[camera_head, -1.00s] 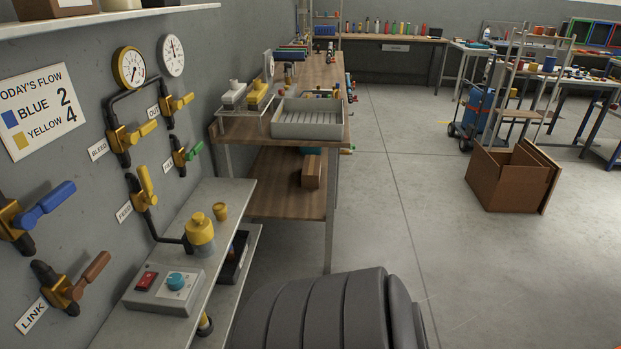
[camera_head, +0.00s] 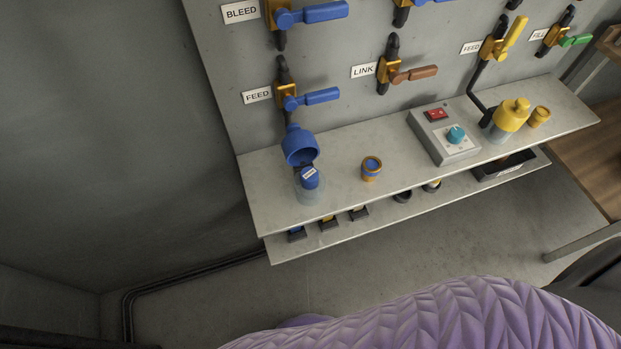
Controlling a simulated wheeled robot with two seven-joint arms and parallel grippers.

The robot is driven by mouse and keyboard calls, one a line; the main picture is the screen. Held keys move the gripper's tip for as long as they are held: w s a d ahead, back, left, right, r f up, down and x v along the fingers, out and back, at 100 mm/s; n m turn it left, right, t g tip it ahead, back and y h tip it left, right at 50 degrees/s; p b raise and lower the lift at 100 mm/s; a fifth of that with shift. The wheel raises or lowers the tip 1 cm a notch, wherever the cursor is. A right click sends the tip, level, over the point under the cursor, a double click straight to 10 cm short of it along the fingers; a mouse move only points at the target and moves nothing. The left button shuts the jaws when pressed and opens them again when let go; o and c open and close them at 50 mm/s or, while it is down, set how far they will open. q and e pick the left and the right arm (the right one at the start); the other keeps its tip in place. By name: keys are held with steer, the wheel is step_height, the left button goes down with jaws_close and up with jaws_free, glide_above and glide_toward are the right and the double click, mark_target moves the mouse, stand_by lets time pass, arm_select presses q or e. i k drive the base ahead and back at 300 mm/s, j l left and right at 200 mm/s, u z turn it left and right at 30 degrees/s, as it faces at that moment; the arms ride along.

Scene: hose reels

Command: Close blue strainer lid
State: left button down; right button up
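The blue strainer lid (camera_head: 299,145) stands open, tilted up at the back of its clear strainer bowl (camera_head: 309,195) on the left part of the wall shelf. A blue labelled piece (camera_head: 309,177) sits in the mouth of the bowl. The lid's hollow underside faces forward. Neither gripper is in view, so both are apart from the lid in this picture.
The grey shelf (camera_head: 335,199) also holds a small cup with blue inside (camera_head: 371,168), a control box (camera_head: 444,134) and a yellow strainer (camera_head: 510,115). Blue valve handles (camera_head: 318,97) stick out above the lid. A purple quilted surface (camera_head: 430,320) fills the lower foreground.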

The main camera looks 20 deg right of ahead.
mark_target(299, 145)
steer(key=l+u, duration=0.35)
steer(key=l, duration=0.6)
steer(key=k+l+u, duration=0.1)
steer(key=l+u, duration=0.2)
steer(key=l, duration=0.7)
